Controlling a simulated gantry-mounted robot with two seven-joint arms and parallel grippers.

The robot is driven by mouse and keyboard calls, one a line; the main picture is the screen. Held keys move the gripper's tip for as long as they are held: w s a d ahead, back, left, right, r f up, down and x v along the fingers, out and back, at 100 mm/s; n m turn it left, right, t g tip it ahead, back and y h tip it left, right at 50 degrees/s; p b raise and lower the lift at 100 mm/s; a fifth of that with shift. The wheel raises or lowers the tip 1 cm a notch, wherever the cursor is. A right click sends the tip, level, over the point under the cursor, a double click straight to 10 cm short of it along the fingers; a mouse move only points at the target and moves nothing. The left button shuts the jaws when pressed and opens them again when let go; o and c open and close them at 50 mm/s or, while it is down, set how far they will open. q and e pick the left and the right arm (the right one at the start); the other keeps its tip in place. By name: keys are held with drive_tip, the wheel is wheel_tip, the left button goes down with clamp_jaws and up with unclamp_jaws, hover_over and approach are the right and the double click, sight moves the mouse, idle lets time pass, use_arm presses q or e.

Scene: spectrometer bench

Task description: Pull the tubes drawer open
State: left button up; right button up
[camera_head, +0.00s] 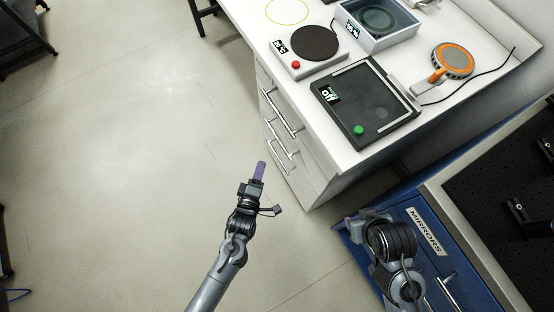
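A white bench cabinet (312,176) has a stack of drawers with silver bar handles on its left-facing side: an upper handle (283,114), a middle handle (282,142) and a lower handle (278,158). No tubes label is readable on these fronts. The drawers look closed. My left gripper (261,168), with purple fingers, is in front of the lower drawers, just left of the lower handle in the picture; contact is not clear. Its fingers overlap in this view, so their opening is hidden. My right gripper (358,227) is over the blue cabinet, mostly hidden by its wrist.
The blue cabinet (400,212) at lower right has a drawer labelled MIRRORS (426,231) and a silver handle (449,292). The bench top holds a black-topped device (365,100), a round-plate device (320,44) and an orange-rimmed device (453,60).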

use_arm(q)
drive_tip(key=t+b, duration=0.1)
drive_tip(key=b, duration=1.1)
approach(277, 155)
drive_tip(key=shift+h, duration=0.4)
drive_tip(key=shift+a+f+b+x, duration=0.15)
drive_tip(key=shift+b+x, duration=0.9)
drive_tip(key=shift+x, duration=0.65)
drive_tip(key=shift+f+b+x, duration=0.1)
drive_tip(key=shift+b+x, duration=0.95)
drive_tip(key=shift+x, duration=0.6)
drive_tip(key=shift+a+f+b+x, duration=0.15)
drive_tip(key=shift+b+x, duration=0.9)
drive_tip(key=shift+x, duration=0.65)
drive_tip(key=shift+c, duration=0.5)
clamp_jaws()
